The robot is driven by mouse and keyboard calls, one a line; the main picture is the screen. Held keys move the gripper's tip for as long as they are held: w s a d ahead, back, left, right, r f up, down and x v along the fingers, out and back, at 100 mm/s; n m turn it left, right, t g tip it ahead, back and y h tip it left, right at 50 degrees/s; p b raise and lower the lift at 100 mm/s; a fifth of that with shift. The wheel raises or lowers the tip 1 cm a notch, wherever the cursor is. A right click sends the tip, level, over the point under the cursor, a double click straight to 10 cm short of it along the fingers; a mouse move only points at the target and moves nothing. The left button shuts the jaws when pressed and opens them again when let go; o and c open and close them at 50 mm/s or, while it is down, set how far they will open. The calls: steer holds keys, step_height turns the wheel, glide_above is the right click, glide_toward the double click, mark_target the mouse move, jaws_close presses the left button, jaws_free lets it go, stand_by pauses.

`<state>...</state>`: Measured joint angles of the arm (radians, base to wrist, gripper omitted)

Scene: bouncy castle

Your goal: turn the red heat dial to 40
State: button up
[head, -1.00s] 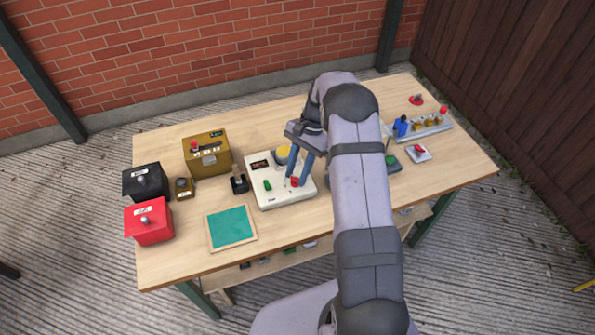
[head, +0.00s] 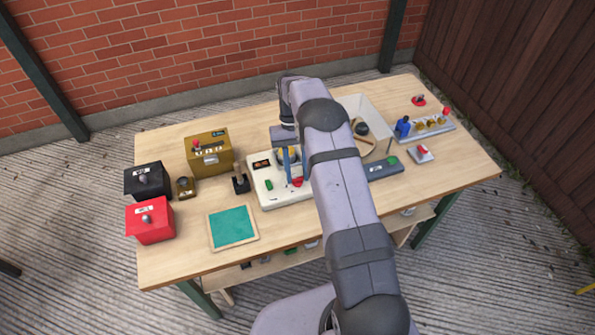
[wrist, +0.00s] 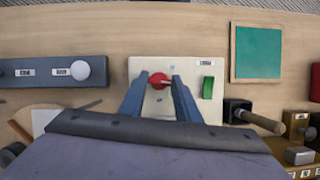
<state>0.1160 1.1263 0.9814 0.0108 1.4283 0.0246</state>
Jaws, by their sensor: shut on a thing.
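The red heat dial (wrist: 158,81) sits on a white control panel (wrist: 142,66), which also carries a green switch (wrist: 208,88). A light pointer on the dial points to the right in the wrist view. My gripper (wrist: 159,82) is over the panel with one blue finger on each side of the dial, shut on it. In the head view the panel (head: 263,195) is at the middle of the table, and the dial (head: 298,182) shows beside my gripper (head: 292,180). A small display (head: 262,163) is too small to read. The dial's scale marks cannot be read.
A green board (head: 232,227), a small black lever (head: 240,182) and a brass box (head: 209,152) stand left of the panel. A grey box (head: 384,168) and a white tray (head: 375,118) are to its right. The table's front strip is mostly clear.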

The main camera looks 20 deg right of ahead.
mark_target(294, 175)
steer(key=shift+w+r+n+h, duration=0.1)
steer(key=shift+n+h, duration=0.2)
steer(key=shift+n, duration=0.3)
steer(key=o, duration=1)
steer(key=shift+o, duration=0.2)
steer(key=b+v, duration=0.1)
steer(key=v, duration=0.6)
steer(key=shift+r, duration=0.15)
